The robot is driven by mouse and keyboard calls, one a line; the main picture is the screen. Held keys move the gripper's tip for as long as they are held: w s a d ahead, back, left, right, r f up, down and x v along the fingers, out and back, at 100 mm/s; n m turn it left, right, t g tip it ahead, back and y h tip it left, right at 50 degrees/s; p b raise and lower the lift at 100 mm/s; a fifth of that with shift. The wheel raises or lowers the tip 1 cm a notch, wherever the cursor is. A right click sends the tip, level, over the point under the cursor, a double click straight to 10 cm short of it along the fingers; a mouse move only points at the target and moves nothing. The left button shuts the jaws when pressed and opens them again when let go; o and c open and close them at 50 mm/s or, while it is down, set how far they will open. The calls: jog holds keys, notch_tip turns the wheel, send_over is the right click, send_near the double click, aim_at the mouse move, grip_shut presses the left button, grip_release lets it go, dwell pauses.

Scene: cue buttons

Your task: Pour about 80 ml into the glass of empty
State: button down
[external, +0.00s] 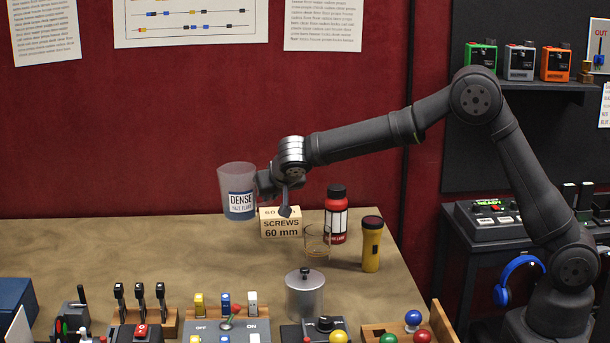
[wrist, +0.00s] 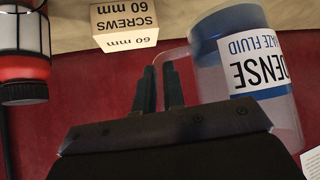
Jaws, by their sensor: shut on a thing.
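A clear jug (external: 238,192) labelled "DENSE HAZE FLUID" hangs in the air above the back of the table, nearly upright with a slight tilt. Bluish liquid shows in its lower part. My gripper (external: 262,184) is shut on the jug's handle at its right side. In the wrist view, the picture is upside down; the fingers (wrist: 164,88) close on the handle beside the jug (wrist: 215,60). A small clear glass (external: 317,244) stands on the table, right of and below the jug. I cannot tell whether it holds anything.
A "SCREWS 60 mm" box (external: 281,224), a red bottle (external: 337,222) and a yellow flashlight (external: 372,250) stand near the glass. A metal canister (external: 304,296) is in front. Switches and buttons line the front edge. The table's left middle (external: 110,255) is clear.

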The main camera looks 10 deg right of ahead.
notch_tip(320, 180, up, 10)
jog(key=shift+r, duration=0.25)
jog(key=w+d+n+g+y, duration=0.1)
jog(key=w+d+n+y, duration=0.2)
jog(key=d, duration=1.1)
jog(key=w+d+n+g+y, duration=0.1)
jog(key=w+d+n+g, duration=0.3)
jog(key=d, duration=1)
jog(key=shift+w+d+f+m+t, duration=0.15)
jog(key=shift+f+t, duration=0.25)
jog(key=shift+f, duration=0.45)
jog(key=shift+w+a+f+m+t, duration=0.15)
jog(key=shift+f+t, duration=0.25)
jog(key=shift+f, duration=0.4)
jog(key=shift+w+d+f+m+t, duration=0.1)
jog(key=shift+w+f+m+t, duration=0.25)
jog(key=shift+f, duration=0.5)
jog(key=shift+s+r+n, duration=0.1)
jog(key=shift+s+n, duration=0.05)
jog(key=shift+n, duration=0.1)
jog(key=s+a+r+n+t+h, duration=0.4)
jog(key=a+r+t+h, duration=0.1)
jog(key=r+t+h, duration=0.1)
jog(key=shift+a+r+n+h, duration=0.25)
jog(key=shift+a+n+h, duration=0.05)
jog(key=shift+n+h, duration=0.1)
